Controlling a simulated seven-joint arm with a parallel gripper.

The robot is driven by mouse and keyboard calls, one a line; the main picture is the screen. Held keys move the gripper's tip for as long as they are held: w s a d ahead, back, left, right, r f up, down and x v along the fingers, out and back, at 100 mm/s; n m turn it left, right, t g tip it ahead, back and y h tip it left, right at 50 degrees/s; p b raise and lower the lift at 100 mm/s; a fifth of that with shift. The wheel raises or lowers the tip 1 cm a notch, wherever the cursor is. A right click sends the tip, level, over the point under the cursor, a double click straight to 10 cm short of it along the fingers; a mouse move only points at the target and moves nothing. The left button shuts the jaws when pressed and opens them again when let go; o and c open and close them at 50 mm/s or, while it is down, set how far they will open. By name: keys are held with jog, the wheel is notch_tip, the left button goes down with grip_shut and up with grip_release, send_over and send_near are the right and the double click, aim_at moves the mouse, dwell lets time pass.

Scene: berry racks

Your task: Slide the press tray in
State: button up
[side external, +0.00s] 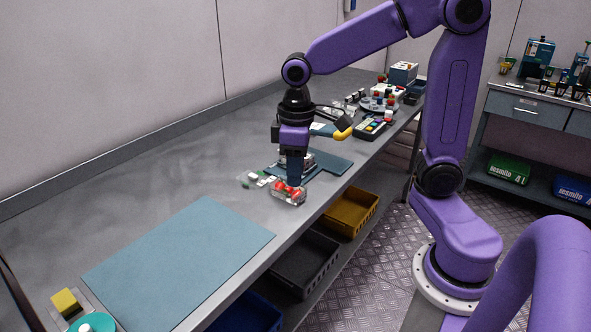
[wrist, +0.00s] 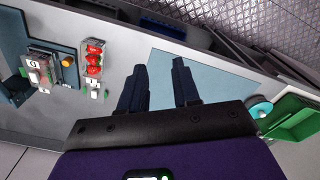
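A small clear tray (side external: 288,193) holding red berries sits on the bench near its front edge; it also shows in the wrist view (wrist: 93,62), with a white and green piece at its near end. I take the labelled unit with an orange knob, left of it in the wrist view, to be the press (wrist: 40,68); in the side view it is partly hidden behind my gripper. My gripper (side external: 293,180) points down and overlaps the tray in the side view. In the wrist view its fingers (wrist: 158,78) are apart, with nothing between them, right of the tray.
A blue mat (side external: 180,262) lies on the bench, with clear bench around it. A yellow block (side external: 65,302) and a teal round item (side external: 92,325) stand at the near end. Control boxes (side external: 370,128) crowd the far end. Bins (side external: 350,212) sit below the bench.

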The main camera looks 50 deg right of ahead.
jog(key=w+d+m, duration=0.4)
jog(key=w+d, duration=0.4)
jog(key=d, duration=0.2)
jog(key=w+d+m, duration=0.4)
jog(key=w+d, duration=0.3)
jog(key=d, duration=0.4)
jog(key=f, duration=1.7)
jog(key=shift+a, duration=0.2)
jog(key=shift+d, duration=0.1)
grip_shut()
